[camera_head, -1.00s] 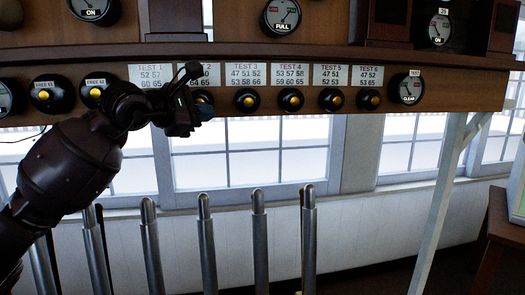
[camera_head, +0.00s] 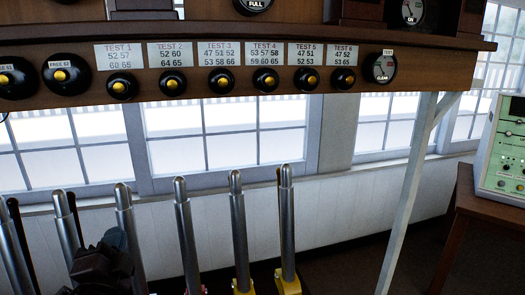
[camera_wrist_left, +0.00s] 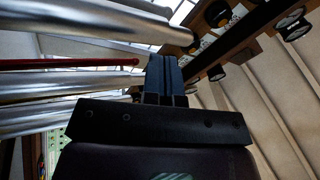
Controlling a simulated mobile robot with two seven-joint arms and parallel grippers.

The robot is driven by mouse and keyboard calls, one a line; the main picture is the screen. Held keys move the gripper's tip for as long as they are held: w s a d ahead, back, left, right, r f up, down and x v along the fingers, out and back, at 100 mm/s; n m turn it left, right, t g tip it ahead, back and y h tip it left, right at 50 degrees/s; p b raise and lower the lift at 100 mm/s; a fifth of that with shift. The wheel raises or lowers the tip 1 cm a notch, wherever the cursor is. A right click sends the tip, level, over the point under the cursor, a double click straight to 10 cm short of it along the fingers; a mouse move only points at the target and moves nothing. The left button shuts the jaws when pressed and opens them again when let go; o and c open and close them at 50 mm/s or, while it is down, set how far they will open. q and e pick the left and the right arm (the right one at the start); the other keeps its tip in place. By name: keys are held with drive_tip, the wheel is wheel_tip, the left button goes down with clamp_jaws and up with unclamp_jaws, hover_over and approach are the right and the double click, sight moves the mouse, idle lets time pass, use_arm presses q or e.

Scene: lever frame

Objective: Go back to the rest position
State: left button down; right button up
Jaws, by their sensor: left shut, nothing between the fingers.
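My left gripper (camera_head: 114,240) is low at the left of the head view, dark and partly cut off by the bottom edge. It is among the tops of the metal levers, in front of one of them (camera_head: 127,215). In the left wrist view its two dark fingers (camera_wrist_left: 166,78) lie together, shut with nothing between them. Silvery lever shafts (camera_wrist_left: 60,85) run close along the left of the fingers there. I cannot tell whether the gripper touches a lever. My right gripper is in neither view.
A wooden shelf (camera_head: 440,78) with black, yellow-centred knobs and TEST labels runs above the levers. Further levers (camera_head: 287,230) stand to the right. A white post (camera_head: 408,200) and a green panel box (camera_head: 504,150) on a wooden table (camera_head: 480,210) are at the right.

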use_arm(q)
drive_tip(key=s+a+f+n+g+y, duration=0.1)
drive_tip(key=s+a+f+n+g, duration=0.1)
drive_tip(key=s+f+n+g, duration=0.45)
drive_tip(key=s+a+f+n+g, duration=0.15)
drive_tip(key=s+f+g, duration=0.35)
drive_tip(key=f, duration=0.5)
drive_tip(key=s+d+f+n+g+h, duration=0.2)
drive_tip(key=s+f+g, duration=0.15)
drive_tip(key=s, duration=0.45)
drive_tip(key=s+d+f+n+g+h, duration=0.25)
drive_tip(key=s+f, duration=0.25)
drive_tip(key=s, duration=0.3)
drive_tip(key=w+f+m+t, duration=0.1)
drive_tip(key=w+f+t, duration=0.7)
drive_tip(key=f, duration=0.2)
